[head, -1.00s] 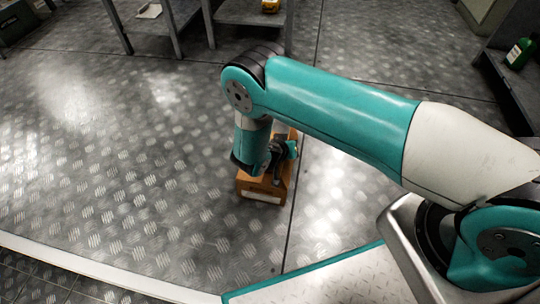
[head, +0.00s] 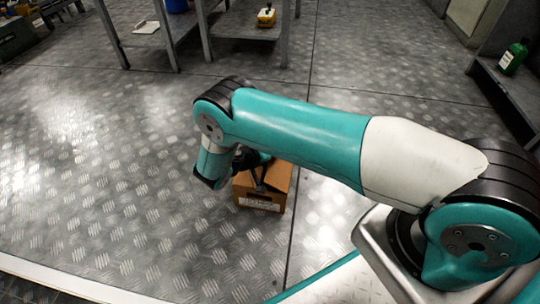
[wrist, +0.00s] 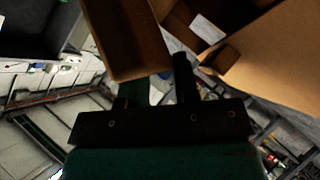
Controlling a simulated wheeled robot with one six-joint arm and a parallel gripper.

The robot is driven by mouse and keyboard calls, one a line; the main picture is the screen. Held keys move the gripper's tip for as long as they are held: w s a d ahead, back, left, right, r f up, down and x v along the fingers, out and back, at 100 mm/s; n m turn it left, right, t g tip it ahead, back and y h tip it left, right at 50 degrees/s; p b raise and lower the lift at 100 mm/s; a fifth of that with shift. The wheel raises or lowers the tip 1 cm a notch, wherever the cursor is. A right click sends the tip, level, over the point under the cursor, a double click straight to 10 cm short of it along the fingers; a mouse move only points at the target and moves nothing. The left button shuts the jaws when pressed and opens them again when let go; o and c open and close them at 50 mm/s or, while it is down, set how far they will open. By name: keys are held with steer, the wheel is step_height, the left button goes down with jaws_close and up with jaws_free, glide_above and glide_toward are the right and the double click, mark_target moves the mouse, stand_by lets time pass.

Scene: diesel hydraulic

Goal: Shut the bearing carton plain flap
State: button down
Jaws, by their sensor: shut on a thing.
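The brown bearing carton (head: 268,201) stands on the floor in the head view, a pale label on its front side. In the wrist view, its wall (wrist: 285,60) fills the upper right, and a white label shows beside it. A plain brown flap (wrist: 125,40) hangs at the upper middle of the wrist view. My gripper (wrist: 158,88) is shut on the edge of this flap, one finger on each side, the left partly hidden behind it. In the head view my gripper (head: 258,180) is at the carton's upper left, and the flap is hard to make out.
A green bottle (head: 514,57) stands on a shelf at the right. The tread-plate floor (head: 110,160) left of the carton is clear.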

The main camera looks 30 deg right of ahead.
steer(key=shift+f, duration=0.25)
steer(key=c, duration=1)
jaws_free()
steer(key=shift+r, duration=0.1)
steer(key=shift+a+r, duration=0.1)
steer(key=p+v, duration=0.6)
steer(key=v, duration=1.1)
steer(key=shift+a, duration=0.1)
steer(key=shift+c, duration=0.2)
